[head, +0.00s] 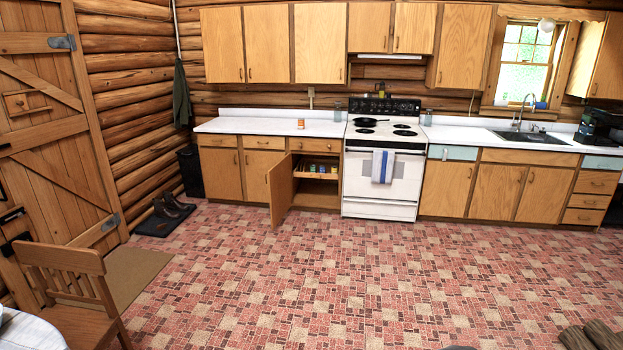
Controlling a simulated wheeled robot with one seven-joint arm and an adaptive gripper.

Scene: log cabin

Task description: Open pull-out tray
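A pull-out tray (314,175) with a wooden front edge sits inside the lower cabinet just left of the stove. It holds several small items, some with green or yellow on them, too small to tell what they are. The cabinet door (281,190) stands swung open on its left side, toward the room. The tray appears to be inside the cabinet; I cannot tell whether it is slightly forward. My gripper is not in view.
A white stove (380,200) stands right of the open cabinet. A wooden chair (75,285) is at the lower left, and boots (165,209) sit on a dark mat by the log wall. The tiled floor (330,275) in front of the cabinets is clear.

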